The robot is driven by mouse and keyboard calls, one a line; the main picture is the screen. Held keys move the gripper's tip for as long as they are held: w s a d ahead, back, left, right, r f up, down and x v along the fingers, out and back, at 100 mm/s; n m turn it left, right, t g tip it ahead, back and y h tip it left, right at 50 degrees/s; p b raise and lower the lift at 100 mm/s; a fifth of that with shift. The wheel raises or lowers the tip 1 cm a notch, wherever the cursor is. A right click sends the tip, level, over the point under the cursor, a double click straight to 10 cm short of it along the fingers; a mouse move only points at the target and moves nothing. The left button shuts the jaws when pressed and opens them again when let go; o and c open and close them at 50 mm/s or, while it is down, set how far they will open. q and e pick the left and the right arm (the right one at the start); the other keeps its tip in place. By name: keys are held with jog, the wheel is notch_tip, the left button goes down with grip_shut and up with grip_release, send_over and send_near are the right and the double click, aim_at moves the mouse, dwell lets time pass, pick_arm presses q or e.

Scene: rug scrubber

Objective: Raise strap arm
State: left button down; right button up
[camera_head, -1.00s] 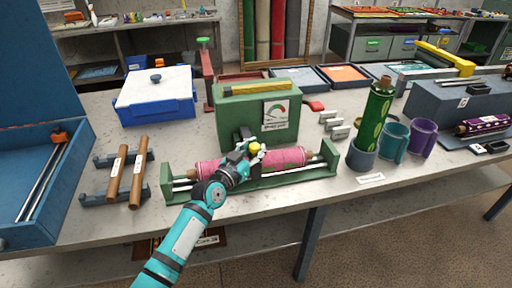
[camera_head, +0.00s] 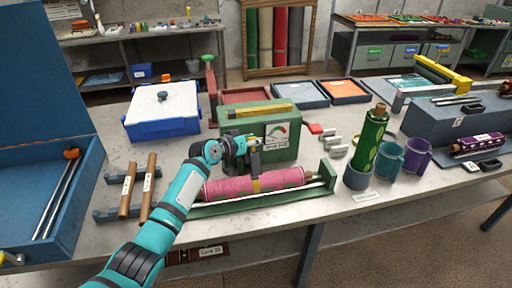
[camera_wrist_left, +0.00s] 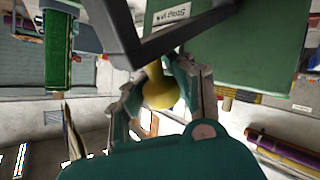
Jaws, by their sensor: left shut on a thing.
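The green strap machine (camera_head: 285,150) stands on the bench with a dial on its front. A pink rug roll (camera_head: 225,188) lies in the green cradle before it. My left gripper (camera_head: 240,148) is at the machine's left front, above the roll. In the left wrist view its fingers (camera_wrist_left: 160,95) are closed around a yellow knob (camera_wrist_left: 160,84), joined to the dark strap arm (camera_wrist_left: 135,45). In the head view my gripper hides the knob. A dark upright piece and yellow band (camera_head: 256,185) show at the roll. My right gripper is not in view.
A green roll (camera_head: 371,140) stands in a grey holder at right, beside teal (camera_head: 388,160) and purple (camera_head: 417,155) cups. Two brown rods (camera_head: 128,190) lie on a rack at left, near an open blue case (camera_head: 50,220). A white-lidded blue box (camera_head: 162,112) stands behind.

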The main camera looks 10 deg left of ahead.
pick_arm(q)
jog(key=shift+w+a+r, duration=0.4)
jog(key=shift+w+r, duration=0.15)
jog(key=c, duration=1.5)
grip_release()
jog(key=shift+a, duration=0.1)
jog(key=o, duration=0.6)
jog(key=shift+s+a, duration=0.25)
jog(key=shift+s, duration=0.2)
jog(key=shift+c, duration=0.2)
jog(key=shift+w+d+f, duration=0.1)
jog(key=shift+d+f, duration=0.05)
jog(key=shift+d, duration=0.15)
jog(key=v, duration=1.2)
jog(key=shift+r, duration=0.25)
jog(key=shift+a, duration=0.15)
jog(key=shift+c, duration=0.2)
